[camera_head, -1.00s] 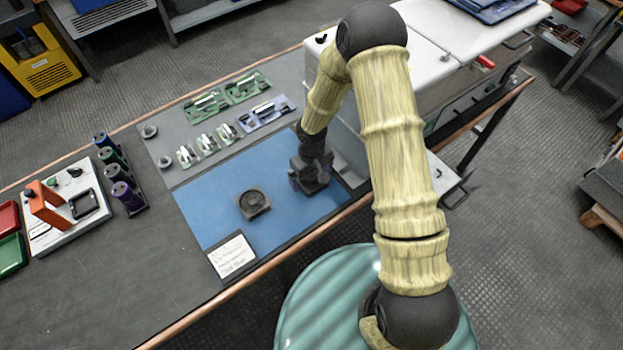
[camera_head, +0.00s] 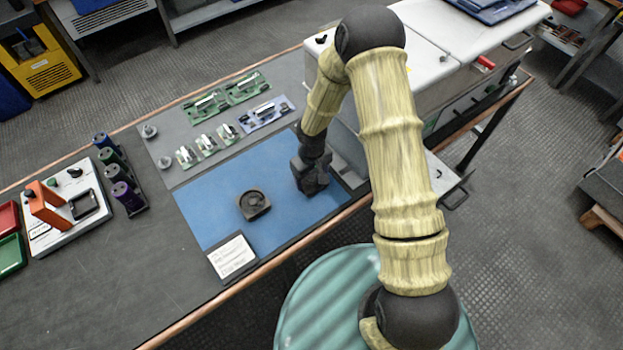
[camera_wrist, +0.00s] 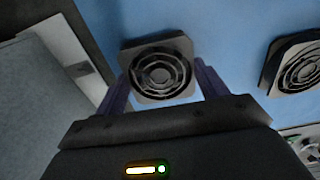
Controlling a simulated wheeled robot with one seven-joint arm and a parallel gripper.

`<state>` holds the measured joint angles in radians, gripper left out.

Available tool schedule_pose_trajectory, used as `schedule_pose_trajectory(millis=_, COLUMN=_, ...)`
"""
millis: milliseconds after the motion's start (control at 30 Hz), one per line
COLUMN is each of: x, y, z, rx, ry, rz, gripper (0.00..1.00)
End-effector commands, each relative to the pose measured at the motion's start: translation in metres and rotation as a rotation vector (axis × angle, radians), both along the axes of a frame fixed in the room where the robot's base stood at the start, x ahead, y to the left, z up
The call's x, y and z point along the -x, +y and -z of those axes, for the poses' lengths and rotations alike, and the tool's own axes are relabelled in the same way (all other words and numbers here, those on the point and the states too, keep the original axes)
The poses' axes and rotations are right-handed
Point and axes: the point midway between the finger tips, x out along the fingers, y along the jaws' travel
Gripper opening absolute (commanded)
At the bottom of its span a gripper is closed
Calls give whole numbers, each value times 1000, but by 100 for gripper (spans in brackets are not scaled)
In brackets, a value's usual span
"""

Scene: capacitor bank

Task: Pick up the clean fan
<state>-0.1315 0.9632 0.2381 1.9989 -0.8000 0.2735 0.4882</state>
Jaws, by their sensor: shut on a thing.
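In the wrist view a square grey fan (camera_wrist: 158,74) with a round ringed grille sits between the two fingers of my gripper (camera_wrist: 160,82), which is shut on it. In the head view my gripper (camera_head: 312,184) is over the right part of the blue mat (camera_head: 215,205), and the fan in it is hidden. A second, dark fan (camera_head: 254,204) lies on the mat to the left of my gripper. It also shows at the right edge of the wrist view (camera_wrist: 296,64). I cannot tell whether the held fan touches the mat.
A white printed card (camera_head: 233,257) lies at the mat's front left corner. Several small circuit boards (camera_head: 205,145) lie behind the mat. A white cabinet (camera_head: 440,75) stands to the right. Dark bench top (camera_head: 90,290) is clear at the front left.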

Motion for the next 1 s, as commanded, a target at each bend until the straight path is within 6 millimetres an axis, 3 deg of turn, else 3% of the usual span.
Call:
schedule_pose_trajectory(millis=267, x=-1, y=0, z=-13, rx=0, ry=-2, rz=2, gripper=48)
schedule_pose_trajectory(millis=700, x=-1, y=0, z=-91, rx=-1, ry=-4, rz=1, gripper=48)
schedule_pose_trajectory(millis=1000, x=0, y=0, z=-100, rx=0, ry=0, rz=0, gripper=48)
